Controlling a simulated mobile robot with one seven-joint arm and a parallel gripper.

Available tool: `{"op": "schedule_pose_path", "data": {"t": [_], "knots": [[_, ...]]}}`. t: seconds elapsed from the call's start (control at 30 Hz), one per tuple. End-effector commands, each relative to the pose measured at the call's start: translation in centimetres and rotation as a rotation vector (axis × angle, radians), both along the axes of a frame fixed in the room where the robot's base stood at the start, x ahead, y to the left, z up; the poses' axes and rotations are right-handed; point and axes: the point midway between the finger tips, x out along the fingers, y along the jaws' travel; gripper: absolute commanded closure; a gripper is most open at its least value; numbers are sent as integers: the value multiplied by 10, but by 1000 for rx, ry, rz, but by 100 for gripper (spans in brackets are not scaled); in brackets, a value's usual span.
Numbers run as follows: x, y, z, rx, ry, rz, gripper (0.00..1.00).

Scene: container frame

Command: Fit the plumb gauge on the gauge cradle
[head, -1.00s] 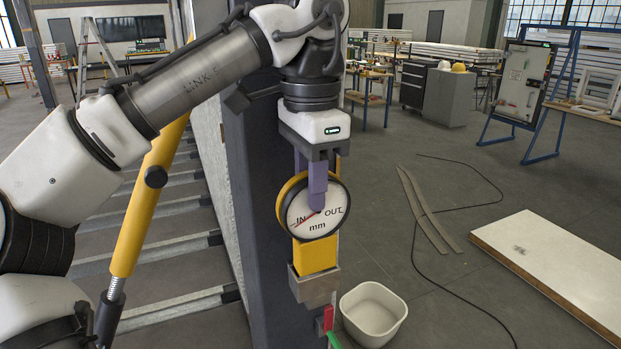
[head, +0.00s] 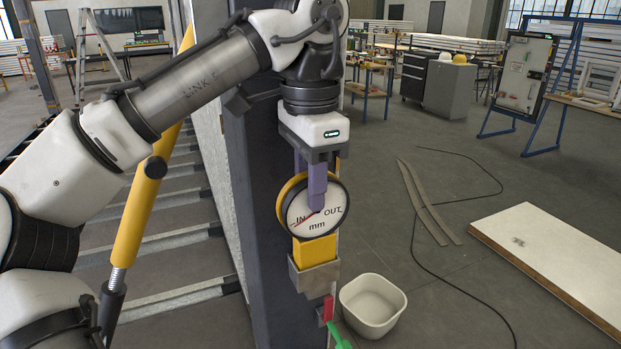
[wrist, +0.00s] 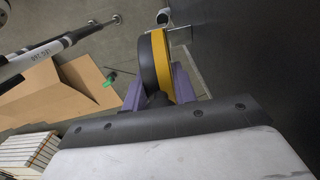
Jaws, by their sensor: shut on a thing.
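The plumb gauge (head: 318,215) has a round white dial marked IN, OUT and mm, a black rim and a yellow block below. My gripper (head: 316,190) is shut on it, its purple fingers on either side of the dial. The gauge hangs upright. The grey metal gauge cradle (head: 314,278) is fixed on the dark upright, and the block's lower end is hidden behind its front wall. I cannot tell whether the block rests on its bottom. In the wrist view the gauge (wrist: 158,62) sits between the fingers, with grey metal beyond it.
The dark upright (head: 265,200) stands close behind and left of the gauge. A red piece (head: 328,309) and a green piece (head: 341,338) stick out below the cradle. A white tub (head: 373,306) stands on the floor at right. Floor further right is mostly open.

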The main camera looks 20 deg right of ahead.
Motion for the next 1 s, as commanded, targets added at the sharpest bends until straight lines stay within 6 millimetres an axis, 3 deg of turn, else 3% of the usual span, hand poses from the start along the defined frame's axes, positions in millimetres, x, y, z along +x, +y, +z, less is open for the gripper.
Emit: {"op": "schedule_pose_path", "data": {"t": [0.57,1.0], "knots": [[0,0,1,-1,-1,0,100],[0,0,-10,-1,-1,0,100]]}}
